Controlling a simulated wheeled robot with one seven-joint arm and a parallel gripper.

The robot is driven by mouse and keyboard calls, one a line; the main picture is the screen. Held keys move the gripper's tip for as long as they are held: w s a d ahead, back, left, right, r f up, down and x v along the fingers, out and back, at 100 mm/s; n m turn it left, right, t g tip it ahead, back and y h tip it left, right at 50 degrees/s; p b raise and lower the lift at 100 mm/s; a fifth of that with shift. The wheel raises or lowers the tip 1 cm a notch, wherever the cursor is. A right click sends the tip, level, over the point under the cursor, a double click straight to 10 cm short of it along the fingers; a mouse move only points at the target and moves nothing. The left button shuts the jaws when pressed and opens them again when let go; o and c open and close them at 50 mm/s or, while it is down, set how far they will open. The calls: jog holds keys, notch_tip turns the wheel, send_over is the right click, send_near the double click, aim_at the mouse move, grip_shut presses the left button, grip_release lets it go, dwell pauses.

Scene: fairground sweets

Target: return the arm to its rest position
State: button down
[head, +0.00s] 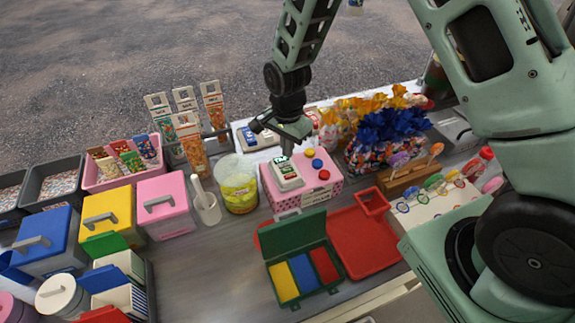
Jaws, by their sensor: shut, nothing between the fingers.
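My arm reaches in from the upper right over the stall counter (197,262). My gripper (286,152) is pointed down at the middle of the counter, shut and empty. It is just above a small green and white device (287,177) on a pink box (328,192) with red, blue and yellow round buttons. In this view its tip overlaps the upper edge of the device; I cannot tell whether they touch.
An open green case (288,238) and a red tray (362,243) stand in front. A yellow tub (237,183) is left of the gripper, lollipop racks (440,200) right, wrapped sweets (375,140) behind. Lidded boxes (48,240) crowd the left. Bare counter shows at the lower middle.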

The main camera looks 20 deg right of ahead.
notch_tip(320, 180, up, 2)
jog(key=shift+r+p, duration=0.15)
jog(key=shift+p, duration=0.4)
